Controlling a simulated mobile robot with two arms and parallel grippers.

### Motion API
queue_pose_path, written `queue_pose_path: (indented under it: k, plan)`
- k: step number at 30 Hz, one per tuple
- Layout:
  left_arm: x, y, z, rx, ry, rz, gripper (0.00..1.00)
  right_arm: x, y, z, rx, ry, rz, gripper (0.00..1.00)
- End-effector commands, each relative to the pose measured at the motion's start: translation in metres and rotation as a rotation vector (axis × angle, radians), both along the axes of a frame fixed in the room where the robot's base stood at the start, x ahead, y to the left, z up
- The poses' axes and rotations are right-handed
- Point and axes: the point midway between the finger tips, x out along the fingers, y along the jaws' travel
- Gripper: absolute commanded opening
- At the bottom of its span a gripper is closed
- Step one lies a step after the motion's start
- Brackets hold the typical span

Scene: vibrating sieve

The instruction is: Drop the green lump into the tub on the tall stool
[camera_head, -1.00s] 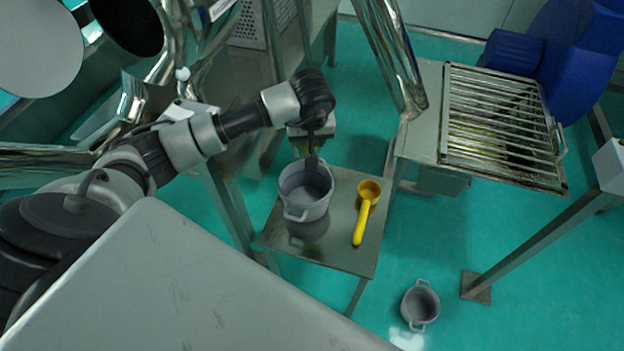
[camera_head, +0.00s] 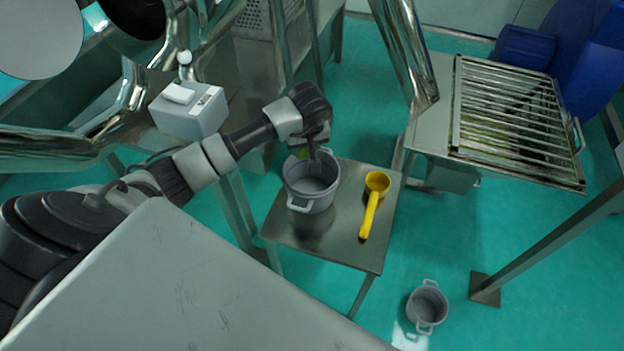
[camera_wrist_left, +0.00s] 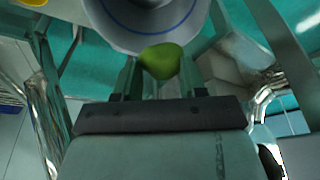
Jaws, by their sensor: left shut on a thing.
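My left gripper (camera_head: 314,160) is at the far rim of the grey tub (camera_head: 302,203), which stands upright on the metal stool (camera_head: 345,255). It is shut on the green lump (camera_wrist_left: 161,62), which shows between the two fingertips in the left wrist view. In the head view the lump is mostly hidden by the gripper. In the wrist view the tub (camera_wrist_left: 128,38), with a blue line, is partly overlapped by the lump; I cannot tell whether they touch. My right gripper is not in view.
A yellow scoop (camera_head: 369,214) lies on the stool right of the tub. A slatted metal grate (camera_head: 515,118) is at the right, near a blue drum (camera_head: 590,60). Steel pipes stand behind the stool.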

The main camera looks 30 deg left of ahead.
Motion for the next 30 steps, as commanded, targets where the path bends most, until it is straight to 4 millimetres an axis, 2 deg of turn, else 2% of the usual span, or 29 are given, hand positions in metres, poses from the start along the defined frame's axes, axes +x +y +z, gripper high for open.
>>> queue_pose_path:
  k: [5, 6, 12, 19, 23, 30]
  plan:
    - [0.0, 0.0, 0.0, 0.0, 0.0, 0.0, 0.18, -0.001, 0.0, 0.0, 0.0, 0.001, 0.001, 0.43]
    - [0.0, 0.0, 0.0, 0.0, 0.0, 0.0, 0.43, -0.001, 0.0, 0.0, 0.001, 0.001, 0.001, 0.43]
    - [0.0, 0.0, 0.0, 0.0, 0.0, -0.001, 0.71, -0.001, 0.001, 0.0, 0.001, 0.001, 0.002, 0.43]
    - [0.0, 0.0, 0.0, 0.0, 0.0, -0.001, 0.71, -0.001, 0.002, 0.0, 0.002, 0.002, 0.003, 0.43]
    - [-0.001, -0.001, 0.008, 0.001, 0.0, -0.001, 0.71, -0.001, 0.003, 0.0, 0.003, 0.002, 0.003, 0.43]
    - [-0.008, -0.009, 0.05, 0.002, -0.005, -0.003, 0.71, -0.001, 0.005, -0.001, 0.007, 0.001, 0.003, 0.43]
